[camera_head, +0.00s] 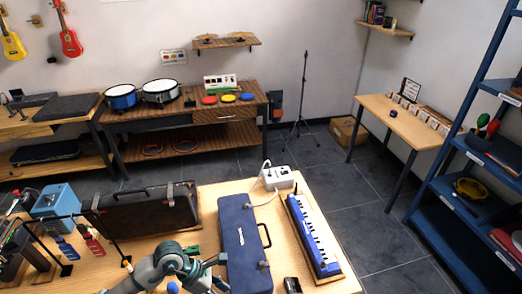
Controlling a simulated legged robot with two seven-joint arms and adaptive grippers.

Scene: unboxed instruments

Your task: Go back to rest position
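My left arm comes in at the bottom, left of centre, and bends over the near table edge. My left gripper (216,272) shows as small dark parts beside the left edge of a closed dark blue case (238,240). I cannot tell whether it is open or shut, or whether it touches the case. My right gripper is not in view. A blue keyboard (313,237) with white keys lies right of the blue case. A black case (150,208) stands at the left, behind my arm.
A white device (277,177) sits at the table's far edge. A small black object (292,285) lies at the near edge. Drums (160,91) stand on a back bench. A blue shelf (450,225) stands at right beyond open floor.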

